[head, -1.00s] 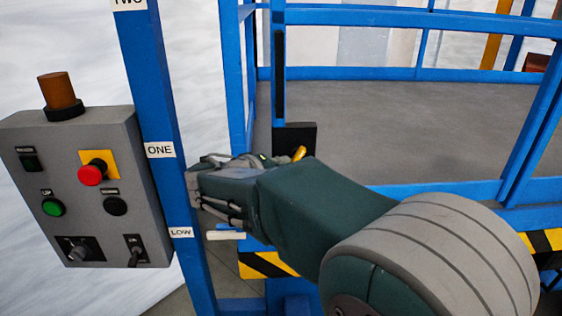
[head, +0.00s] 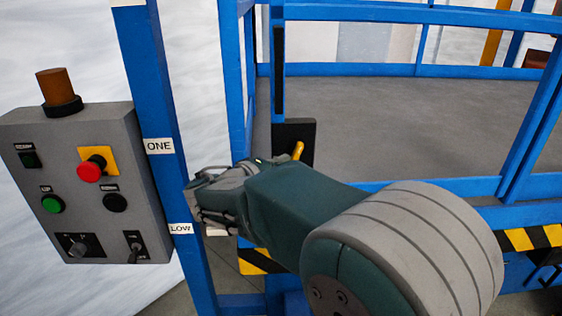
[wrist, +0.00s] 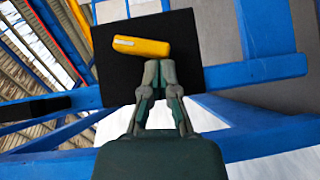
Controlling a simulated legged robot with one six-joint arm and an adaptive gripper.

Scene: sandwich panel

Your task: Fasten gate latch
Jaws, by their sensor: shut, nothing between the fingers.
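The gate latch shows as a yellow handle (wrist: 141,46) on a black plate (wrist: 190,35) in the wrist view. The handle lies nearly level there, tilted slightly down to the right. In the head view the yellow handle (head: 298,150) shows just above my arm, and the black plate (head: 292,131) sits on a blue gate post. My gripper (wrist: 159,66) is shut and empty, its fingertips just below the handle in the wrist view. I cannot tell whether they touch it. In the head view my gripper (head: 205,203) is beside the blue post, and my arm hides the lower plate.
A grey control box (head: 85,185) with buttons and a red stop knob stands at the left, next to a labelled blue post (head: 152,90). Blue rails (head: 420,72) surround a grey platform (head: 400,115). Black-and-yellow striped edging (head: 530,238) runs along its lower edge.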

